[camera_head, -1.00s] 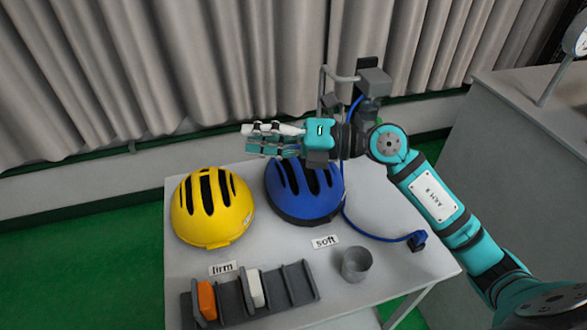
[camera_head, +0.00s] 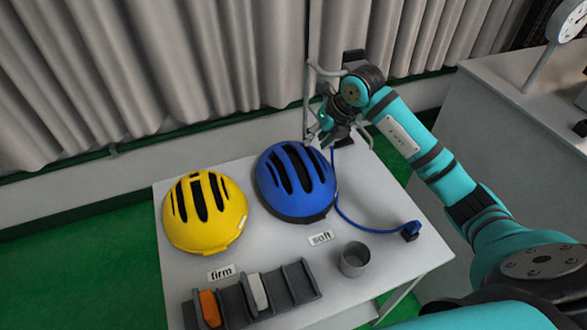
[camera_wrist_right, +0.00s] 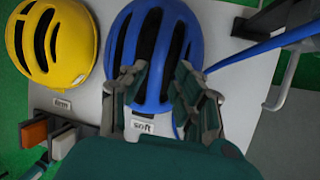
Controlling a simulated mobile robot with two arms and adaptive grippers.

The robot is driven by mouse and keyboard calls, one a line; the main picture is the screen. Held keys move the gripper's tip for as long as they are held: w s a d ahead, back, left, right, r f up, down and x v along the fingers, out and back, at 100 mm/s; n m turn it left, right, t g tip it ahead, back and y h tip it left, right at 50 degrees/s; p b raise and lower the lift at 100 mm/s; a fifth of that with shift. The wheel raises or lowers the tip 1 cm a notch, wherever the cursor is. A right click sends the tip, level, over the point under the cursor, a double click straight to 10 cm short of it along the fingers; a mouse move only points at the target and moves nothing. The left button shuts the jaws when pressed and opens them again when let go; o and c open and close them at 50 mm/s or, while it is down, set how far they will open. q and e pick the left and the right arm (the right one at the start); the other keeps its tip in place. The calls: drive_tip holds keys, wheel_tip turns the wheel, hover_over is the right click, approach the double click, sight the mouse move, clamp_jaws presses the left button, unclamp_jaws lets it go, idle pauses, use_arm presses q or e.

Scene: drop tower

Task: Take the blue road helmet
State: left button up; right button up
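The blue road helmet (camera_head: 285,203) sits on the white table, dome up with dark vent slots, behind the "soft" label (camera_head: 321,237). It also fills the top middle of the right wrist view (camera_wrist_right: 183,30). My right gripper (camera_head: 314,140) is at the helmet's far right edge in the head view, pointing downward. In the right wrist view its two fingers (camera_wrist_right: 158,75) are spread apart, with the helmet's shell seen between and beyond them. Whether they touch the shell I cannot tell. My left gripper is in neither view.
A yellow helmet (camera_head: 180,232) sits left of the blue one, behind the "firm" label (camera_head: 221,273). A slotted grey rack (camera_head: 237,308) holds orange and white blocks. A grey cup (camera_head: 355,260) stands at right. A blue cable (camera_head: 352,222) curves beside the helmet.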

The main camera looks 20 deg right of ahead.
sight(304, 154)
drive_tip(key=p+x, duration=0.1)
drive_tip(key=x, duration=0.3)
drive_tip(key=shift+f, duration=0.1)
drive_tip(key=p+x, duration=0.1)
drive_tip(key=x, duration=0.2)
drive_tip(key=shift+w+f+p, duration=0.15)
drive_tip(key=shift+f+p, duration=0.15)
drive_tip(key=shift+w+a+f, duration=0.1)
drive_tip(key=shift+f, duration=0.15)
clamp_jaws()
drive_tip(key=shift+r, duration=0.1)
